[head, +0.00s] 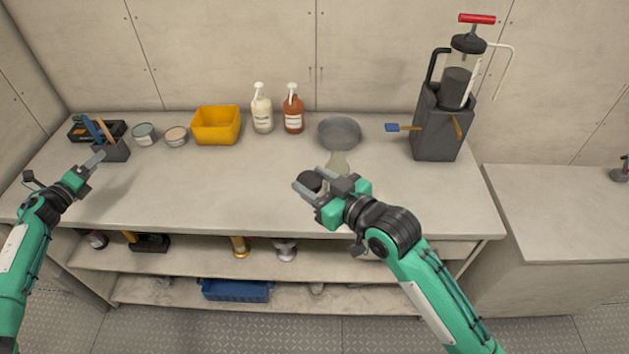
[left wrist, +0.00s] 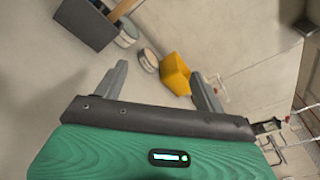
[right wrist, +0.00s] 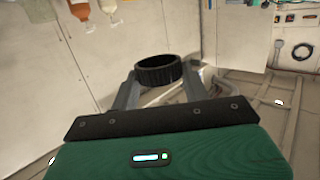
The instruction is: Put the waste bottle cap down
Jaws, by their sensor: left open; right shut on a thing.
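The waste bottle cap (head: 311,180) is round and black. In the right wrist view the cap (right wrist: 158,72) shows a ridged side and sits between the fingertips. My right gripper (head: 314,189) is shut on it and holds it over the front middle of the worktop (head: 230,190); I cannot tell how high. A pale, translucent object (head: 338,162), possibly the waste bottle, is just behind this gripper and partly hidden by it. My left gripper (head: 92,167) is open and empty near the dark tool holder (head: 112,151). Its two spread fingers show in the left wrist view (left wrist: 160,90).
A grey basin (head: 340,133), two pump bottles (head: 262,112) (head: 293,110) and a yellow tub (head: 215,126) stand along the back. Two small tins (head: 144,134) (head: 176,136) are further left. A dark stand with a pump canister (head: 438,125) is at right. The front middle worktop is clear.

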